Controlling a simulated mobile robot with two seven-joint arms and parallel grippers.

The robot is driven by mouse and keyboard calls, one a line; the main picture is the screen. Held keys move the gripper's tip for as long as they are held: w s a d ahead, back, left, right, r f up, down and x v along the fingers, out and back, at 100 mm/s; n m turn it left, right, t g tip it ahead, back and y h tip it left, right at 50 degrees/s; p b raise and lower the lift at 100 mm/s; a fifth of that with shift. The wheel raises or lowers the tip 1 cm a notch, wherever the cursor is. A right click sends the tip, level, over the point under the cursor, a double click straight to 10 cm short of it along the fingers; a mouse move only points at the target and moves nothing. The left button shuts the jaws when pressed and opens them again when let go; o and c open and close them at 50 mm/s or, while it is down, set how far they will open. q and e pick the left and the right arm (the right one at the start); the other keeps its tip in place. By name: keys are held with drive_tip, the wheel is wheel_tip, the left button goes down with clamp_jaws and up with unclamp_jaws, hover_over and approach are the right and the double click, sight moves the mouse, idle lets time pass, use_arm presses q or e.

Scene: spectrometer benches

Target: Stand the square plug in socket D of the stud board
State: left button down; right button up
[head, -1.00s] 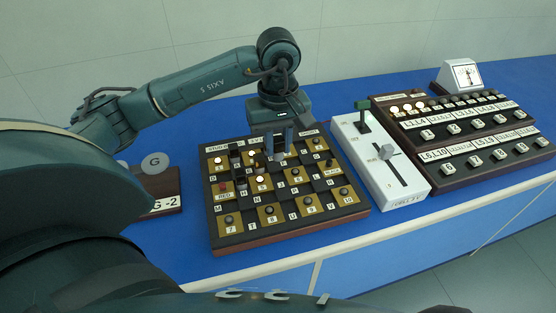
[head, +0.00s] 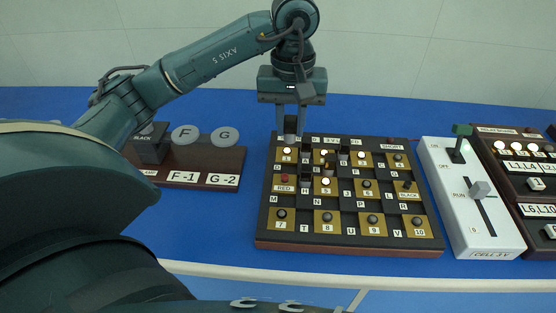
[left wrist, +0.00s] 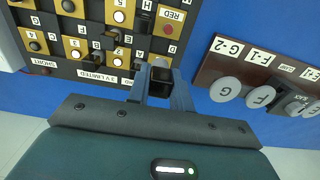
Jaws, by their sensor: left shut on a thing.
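The stud board (head: 350,243) stands on the blue bench, with gold squares, dark squares, white letter labels and lit studs. My left gripper (head: 291,134) points down over its far left corner. It is shut on a small light-grey and dark piece, probably the square plug, which also shows between the fingers in the left wrist view (left wrist: 160,64). The fingers hide much of it, and I cannot tell whether it touches the board. The D label (head: 278,166) is on the left edge, just nearer to me than the gripper. My right gripper is not in view.
Dark blocks (head: 305,176) stand on the board near the gripper. Left is a brown stand (head: 205,165) with F and G discs and a black block (head: 150,145). Right is a white switch box (head: 470,235), then a brown panel (head: 535,196). Blue bench shows in front of the stand.

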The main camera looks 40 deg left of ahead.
sight(290, 131)
use_arm(q)
wheel_tip(290, 131, down, 5)
drive_tip(key=shift+r, duration=0.2)
wheel_tip(290, 131, down, 4)
drive_tip(key=shift+r, duration=0.2)
drive_tip(key=shift+f, duration=0.35)
drive_tip(key=shift+f, duration=0.25)
drive_tip(key=c, duration=1.3)
unclamp_jaws()
drive_tip(key=shift+r, duration=0.1)
drive_tip(key=shift+o, duration=0.2)
